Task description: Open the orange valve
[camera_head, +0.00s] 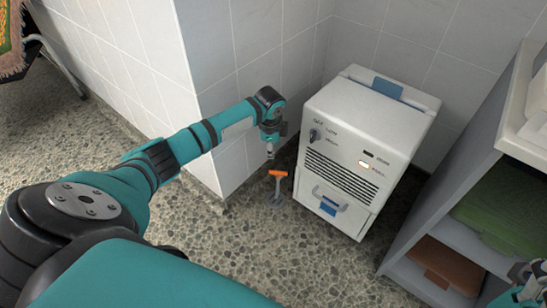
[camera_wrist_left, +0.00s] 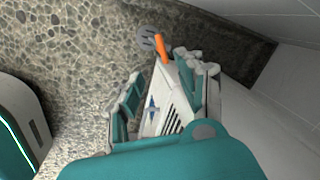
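The orange valve (camera_head: 278,174) is a small orange handle on a grey metal fitting (camera_head: 277,198) low over the stone floor, left of the white machine. In the left wrist view the orange handle (camera_wrist_left: 161,48) shows beyond the fingertips. My left gripper (camera_head: 270,154) points down just above and slightly left of the handle, seemingly apart from it. In the left wrist view my left gripper (camera_wrist_left: 165,76) has its fingers spread with nothing between them.
The white machine (camera_head: 365,125), with vents and a lower drawer (camera_head: 333,205), stands close right of the valve. A tiled wall corner (camera_head: 215,150) is close behind on the left. A grey shelf (camera_head: 455,235) with folded towels stands at right. The floor in front is clear.

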